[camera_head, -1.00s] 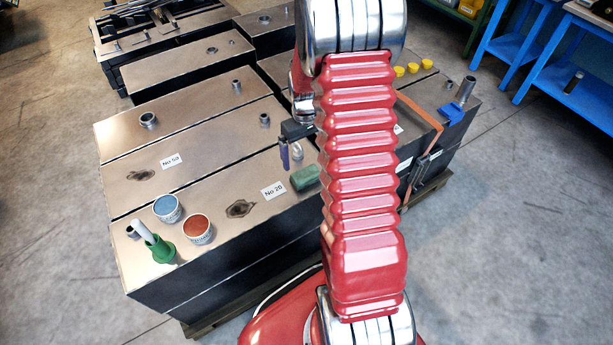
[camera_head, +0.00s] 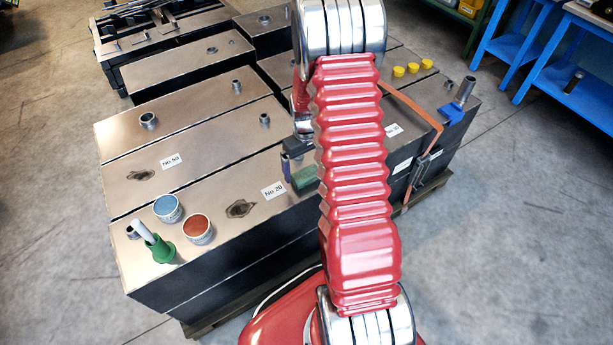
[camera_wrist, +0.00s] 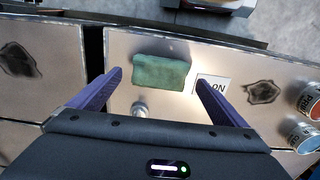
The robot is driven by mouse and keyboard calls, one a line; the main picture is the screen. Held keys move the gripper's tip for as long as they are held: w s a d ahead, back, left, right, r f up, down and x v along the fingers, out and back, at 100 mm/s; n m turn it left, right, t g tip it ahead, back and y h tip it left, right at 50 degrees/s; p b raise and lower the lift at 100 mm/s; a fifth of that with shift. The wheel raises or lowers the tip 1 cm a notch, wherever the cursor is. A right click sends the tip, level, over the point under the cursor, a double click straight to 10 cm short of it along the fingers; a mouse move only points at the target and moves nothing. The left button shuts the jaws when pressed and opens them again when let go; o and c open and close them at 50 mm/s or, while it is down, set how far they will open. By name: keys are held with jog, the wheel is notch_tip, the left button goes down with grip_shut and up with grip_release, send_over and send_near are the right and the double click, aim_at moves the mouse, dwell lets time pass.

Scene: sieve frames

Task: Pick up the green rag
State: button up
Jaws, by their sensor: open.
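The green rag (camera_head: 304,179) is a small folded block lying on the metal box top, right of the "No 20" label, partly hidden by my gripper and arm in the head view. In the wrist view the green rag (camera_wrist: 160,73) lies whole in view, ahead of and between the two fingers. My gripper (camera_head: 287,168) is just above the box top beside the rag. In the wrist view my gripper (camera_wrist: 157,80) has its purple fingers spread wide with nothing held between them. Whether the fingertips are level with the rag I cannot tell.
A blue-topped can (camera_head: 167,208), a red-topped can (camera_head: 197,229) and a green bottle-like item (camera_head: 160,249) stand at the box's left end. A short metal stub (camera_wrist: 139,109) rises near the rag. Yellow caps (camera_head: 413,68) sit at the back right.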

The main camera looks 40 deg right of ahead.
aim_at(306, 172)
jog(key=shift+f, duration=2)
jog(key=c, duration=1.1)
jog(key=shift+r, duration=0.1)
notch_tip(306, 172, up, 10)
jog(key=shift+f, duration=0.1)
